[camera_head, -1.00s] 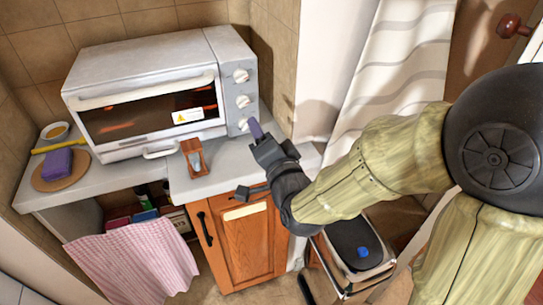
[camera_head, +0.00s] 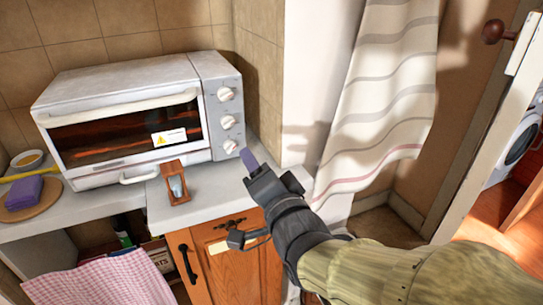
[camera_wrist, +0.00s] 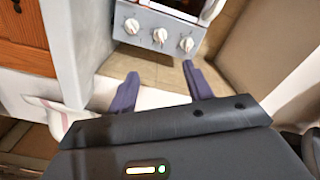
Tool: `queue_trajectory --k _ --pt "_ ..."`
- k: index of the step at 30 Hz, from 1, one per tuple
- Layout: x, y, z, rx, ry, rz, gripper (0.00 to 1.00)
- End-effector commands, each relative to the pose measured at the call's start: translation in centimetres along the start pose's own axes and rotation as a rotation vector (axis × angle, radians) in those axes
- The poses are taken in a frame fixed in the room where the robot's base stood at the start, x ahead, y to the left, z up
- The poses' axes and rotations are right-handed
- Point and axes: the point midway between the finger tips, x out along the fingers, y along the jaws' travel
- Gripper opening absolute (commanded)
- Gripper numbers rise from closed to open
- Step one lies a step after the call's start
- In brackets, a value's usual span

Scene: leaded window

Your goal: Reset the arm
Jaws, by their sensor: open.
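My gripper (camera_head: 250,163) is in front of the right end of the counter, near the lower right corner of the toaster oven (camera_head: 122,104). In the wrist view, the two purple fingers of my gripper (camera_wrist: 161,82) stand wide apart with nothing between them. The oven's knob panel (camera_wrist: 158,36) shows beyond the fingertips. My arm reaches in from the lower right of the head view. The fingers appear apart from the oven and the wall.
A small wooden-framed hourglass-like item (camera_head: 176,184) stands on the counter (camera_head: 215,180) before the oven. A purple block (camera_head: 24,192) lies on a round board at left. A wooden cabinet (camera_head: 238,268) is below. A striped curtain (camera_head: 385,100) hangs right; an open doorway lies beyond.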

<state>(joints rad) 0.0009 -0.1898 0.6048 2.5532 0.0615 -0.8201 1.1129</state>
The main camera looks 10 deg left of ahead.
Motion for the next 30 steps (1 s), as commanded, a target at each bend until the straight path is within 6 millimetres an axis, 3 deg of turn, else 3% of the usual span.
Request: queue_trajectory --k 11,14,17,22,27,30 --pt "-0.2 0.0 0.0 -0.001 0.000 0.003 0.51" --pt "-0.1 0.8 -0.3 -0.017 -0.002 0.031 0.51" --pt "0.0 3.3 -1.0 -0.072 -0.012 0.120 0.51" --pt "-1.1 11.1 -2.8 -0.237 -0.094 0.397 0.51" --pt "-4.7 19.1 -4.0 -0.388 -0.277 0.684 0.51" --pt "-7.5 22.8 -4.3 -0.447 -0.412 0.818 0.51"
